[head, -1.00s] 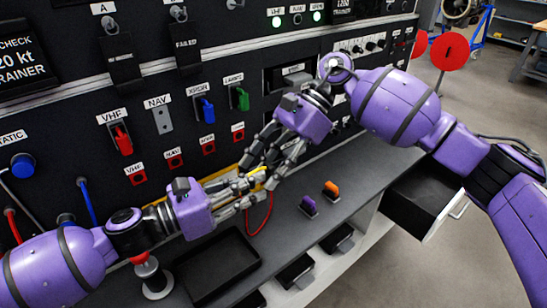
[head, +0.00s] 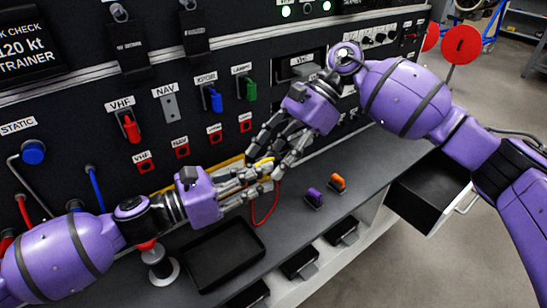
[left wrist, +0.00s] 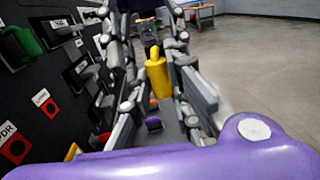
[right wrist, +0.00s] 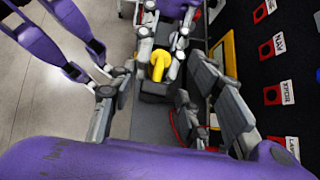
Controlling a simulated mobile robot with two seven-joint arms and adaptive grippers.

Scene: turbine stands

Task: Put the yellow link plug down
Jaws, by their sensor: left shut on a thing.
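The yellow link plug (head: 263,163) is between my two grippers, in front of the panel and above the grey ledge. My left gripper (head: 258,178) is shut on it. In the left wrist view the plug (left wrist: 157,76) stands between the left fingers. My right gripper (head: 274,150) is beside it from the upper right. In the right wrist view its fingers are spread wide, with the plug (right wrist: 160,66) seen beyond them among the left gripper's fingers. The fingers hide much of the plug in the head view.
A black tray (head: 190,262) lies on the ledge below my left arm. A purple plug (head: 314,197) and an orange plug (head: 337,183) stand to the right. A red cord (head: 267,213) hangs below the grippers. An open drawer (head: 432,190) sticks out at right.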

